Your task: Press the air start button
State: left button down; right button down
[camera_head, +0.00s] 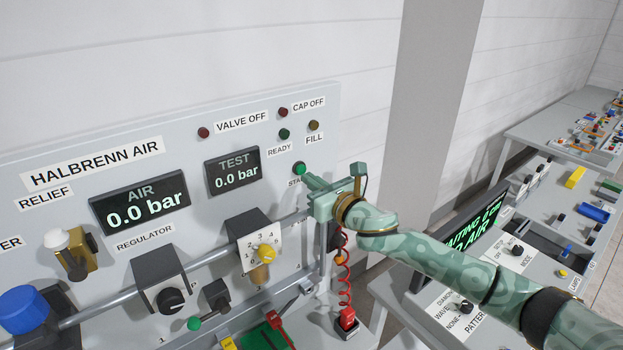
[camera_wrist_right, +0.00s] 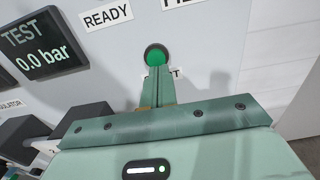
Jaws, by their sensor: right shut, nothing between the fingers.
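The green start button (camera_head: 299,168) sits on the light grey panel above a label that is partly covered and reads "STA". In the wrist view the same green button (camera_wrist_right: 155,54) shows in a dark ring just beyond my fingertips. My right gripper (camera_head: 306,177) is shut and empty, its fingers pointing at the panel at the button's lower right. In the wrist view my right fingertips (camera_wrist_right: 158,70) overlap the button's lower edge; I cannot tell whether they touch it. The TEST display (camera_head: 234,171) and AIR display (camera_head: 140,200) both read 0.0 bar. My left gripper is not in view.
Dark red and green lamps (camera_head: 284,134) sit above the button. A dark screen (camera_head: 465,240) and a control desk (camera_head: 540,275) stand at the right.

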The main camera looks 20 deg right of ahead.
jog(key=shift+w+a, duration=0.1)
jog(key=shift+w, duration=0.1)
